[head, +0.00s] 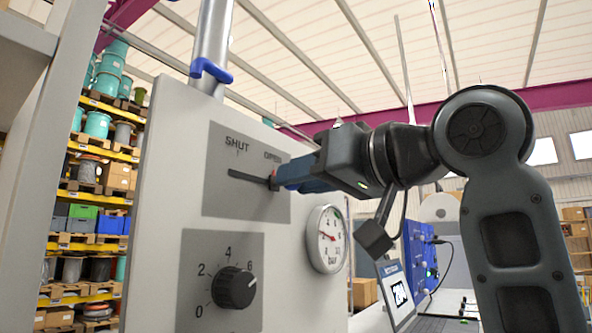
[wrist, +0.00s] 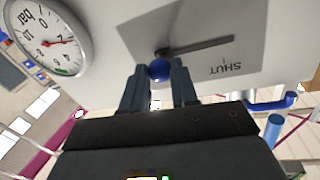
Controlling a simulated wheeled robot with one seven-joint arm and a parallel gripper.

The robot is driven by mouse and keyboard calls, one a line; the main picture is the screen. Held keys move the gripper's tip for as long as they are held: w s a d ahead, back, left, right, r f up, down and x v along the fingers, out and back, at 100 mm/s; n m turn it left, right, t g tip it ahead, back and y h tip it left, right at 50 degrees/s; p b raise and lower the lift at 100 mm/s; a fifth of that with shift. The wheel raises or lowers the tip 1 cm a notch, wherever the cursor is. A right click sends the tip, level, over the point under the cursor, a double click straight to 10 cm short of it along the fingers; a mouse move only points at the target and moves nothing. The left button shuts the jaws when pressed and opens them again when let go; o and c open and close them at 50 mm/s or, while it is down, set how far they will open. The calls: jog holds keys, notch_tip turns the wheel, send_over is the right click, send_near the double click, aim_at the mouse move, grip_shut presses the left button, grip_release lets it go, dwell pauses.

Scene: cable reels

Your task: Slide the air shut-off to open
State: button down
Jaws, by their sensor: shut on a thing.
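The air shut-off is a grey plate (head: 225,195) on a pale upright panel, with a dark level slot (head: 248,178) marked SHUT at the left and OPEN at the right. Its blue ball knob (wrist: 160,70) shows in the wrist view between my two fingers, at the slot end away from the SHUT word. My gripper (head: 282,178) is shut on the knob, below the OPEN word in the head view. There the fingers hide most of the knob and the slot's right end.
A pressure gauge (head: 327,239) sits right of the plate, below my gripper. A dial (head: 235,288) numbered 0 to 6 is below the plate. A blue-clamped pipe (head: 211,70) rises behind the panel. Racks of cable reels (head: 97,125) stand at the left.

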jog(key=shift+w+d, duration=0.15)
jog(key=c, duration=0.9)
grip_release()
jog(key=shift+o, duration=0.2)
jog(key=b+v, duration=0.1)
jog(key=v, duration=0.6)
jog(key=shift+s+d, duration=0.2)
jog(key=shift+s, duration=0.1)
